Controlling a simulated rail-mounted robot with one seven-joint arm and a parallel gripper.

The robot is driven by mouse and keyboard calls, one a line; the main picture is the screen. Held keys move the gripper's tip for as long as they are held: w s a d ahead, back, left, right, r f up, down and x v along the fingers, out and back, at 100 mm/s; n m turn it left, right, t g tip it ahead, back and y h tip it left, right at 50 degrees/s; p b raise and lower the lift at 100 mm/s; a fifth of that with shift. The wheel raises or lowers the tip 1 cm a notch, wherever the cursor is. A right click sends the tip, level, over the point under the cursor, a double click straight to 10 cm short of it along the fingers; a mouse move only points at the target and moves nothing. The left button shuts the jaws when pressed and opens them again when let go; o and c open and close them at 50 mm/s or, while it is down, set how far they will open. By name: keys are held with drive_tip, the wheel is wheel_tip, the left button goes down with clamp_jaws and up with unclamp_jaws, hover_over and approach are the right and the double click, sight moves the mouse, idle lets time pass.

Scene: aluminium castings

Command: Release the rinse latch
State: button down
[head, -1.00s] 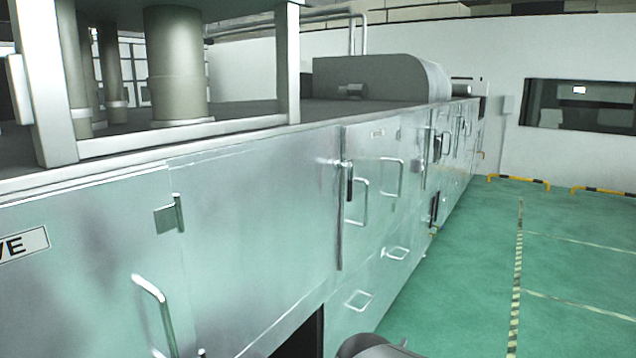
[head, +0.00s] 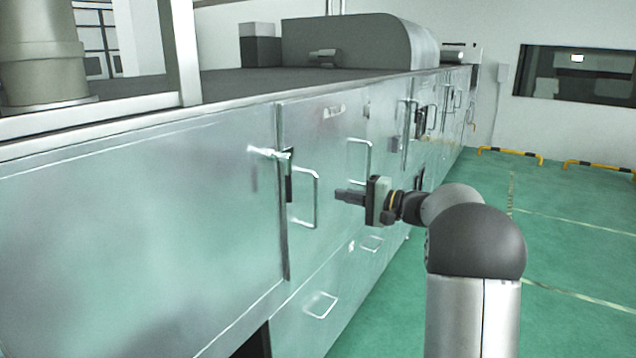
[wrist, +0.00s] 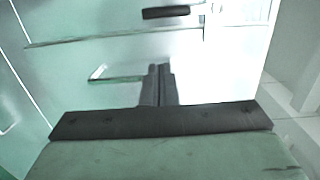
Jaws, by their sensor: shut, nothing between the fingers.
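A latch with a silver pivot and a dark hanging grip (head: 289,187) sits at the door seam on the long metal cabinet in the head view. A small plate above it to the right is too small to read, so I cannot confirm that this is the rinse latch. A dark bar, probably its grip (wrist: 166,12), shows at the top of the wrist view. My gripper (head: 340,195) is shut and empty, pointing left, right of the latch and apart from it. Its closed fingers (wrist: 160,82) also show in the wrist view.
A silver loop handle (head: 316,198) stands out between the latch and my gripper; a loop handle (wrist: 115,77) also shows beside the fingers. Another loop handle (head: 367,158) is behind my gripper. More latches (head: 420,122) lie farther along. Green floor (head: 570,215) is open at right.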

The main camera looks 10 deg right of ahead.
sight(286, 174)
drive_tip(key=shift+w+d+r, duration=0.3)
drive_tip(key=shift+w+d, duration=0.15)
drive_tip(key=shift+d, duration=0.2)
drive_tip(key=w+a+p, duration=0.4)
drive_tip(key=a, duration=0.6)
drive_tip(key=shift+w+a, duration=0.25)
drive_tip(key=shift+a, duration=0.1)
drive_tip(key=shift+a, duration=0.15)
